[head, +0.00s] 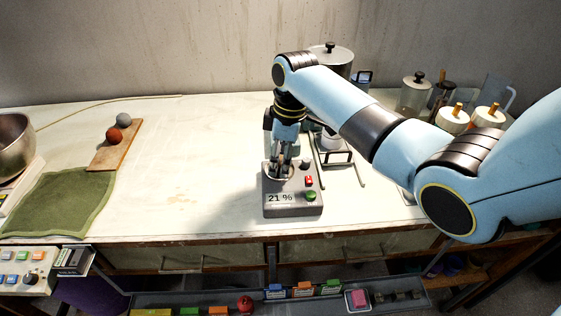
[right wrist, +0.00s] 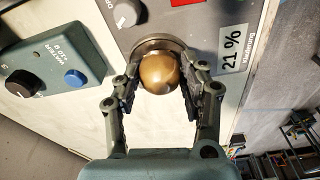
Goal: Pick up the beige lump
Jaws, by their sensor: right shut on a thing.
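The beige lump (right wrist: 160,72), a rounded tan-brown ball, sits between the fingers of my right gripper (right wrist: 157,88) in the right wrist view. The fingers are shut on it from both sides. It is at the round metal plate (right wrist: 146,45) of a grey device; I cannot tell whether it touches the plate. In the head view my right gripper (head: 281,167) points down over this device (head: 292,206), whose display reads 21 %. The lump is mostly hidden there. My left gripper is not in view.
A wooden board (head: 120,146) holds a red-brown ball (head: 113,135) and a grey ball (head: 124,120). A green cloth (head: 62,202) lies at the left. Jars (head: 415,94) stand at the back right. A water control box (right wrist: 52,72) is beside the device. The table's middle is clear.

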